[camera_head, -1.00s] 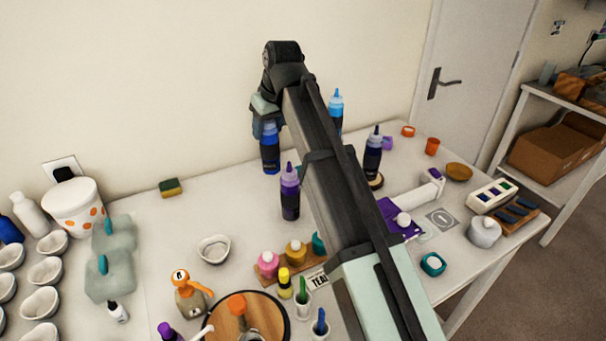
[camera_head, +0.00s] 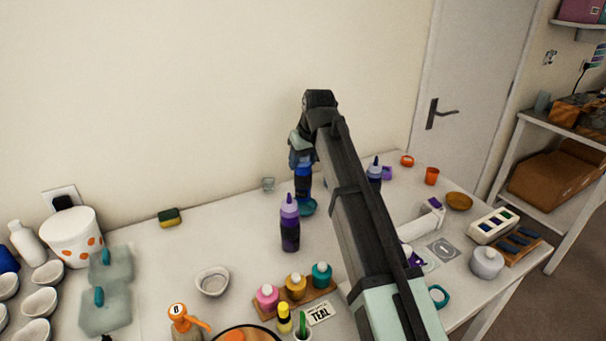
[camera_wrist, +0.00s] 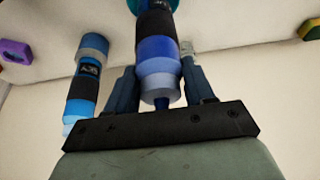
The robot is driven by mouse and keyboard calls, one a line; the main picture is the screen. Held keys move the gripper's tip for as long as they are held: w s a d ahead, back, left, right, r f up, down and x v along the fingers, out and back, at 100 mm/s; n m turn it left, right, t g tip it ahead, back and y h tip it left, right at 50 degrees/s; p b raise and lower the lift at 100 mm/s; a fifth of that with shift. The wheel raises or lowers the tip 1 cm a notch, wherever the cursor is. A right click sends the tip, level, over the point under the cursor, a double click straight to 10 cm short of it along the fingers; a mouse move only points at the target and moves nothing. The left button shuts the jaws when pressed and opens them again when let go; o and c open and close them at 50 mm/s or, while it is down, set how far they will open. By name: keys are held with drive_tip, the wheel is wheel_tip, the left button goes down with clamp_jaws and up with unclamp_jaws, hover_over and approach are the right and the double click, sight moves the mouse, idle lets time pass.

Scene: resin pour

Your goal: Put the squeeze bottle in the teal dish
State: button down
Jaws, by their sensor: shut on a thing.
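My gripper (camera_head: 303,160) is shut on a blue squeeze bottle (camera_head: 303,184) with a dark label, held upright by its top. The teal dish (camera_head: 309,208) shows just under the bottle's base, partly covered by it. I cannot tell whether the base touches the dish. In the wrist view the blue bottle (camera_wrist: 156,48) sits between the fingers (camera_wrist: 160,90), with a bit of teal dish (camera_wrist: 174,4) behind its base.
A purple bottle (camera_head: 290,228) stands in front of the dish. A light blue bottle (camera_wrist: 84,88) is beside the held one in the wrist view. A small clear cup (camera_head: 268,184) stands left.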

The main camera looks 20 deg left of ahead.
sight(303, 171)
drive_tip(key=shift+f, duration=2.25)
drive_tip(key=shift+c, duration=2)
unclamp_jaws()
drive_tip(key=v, duration=1.2)
drive_tip(key=shift+r, duration=0.2)
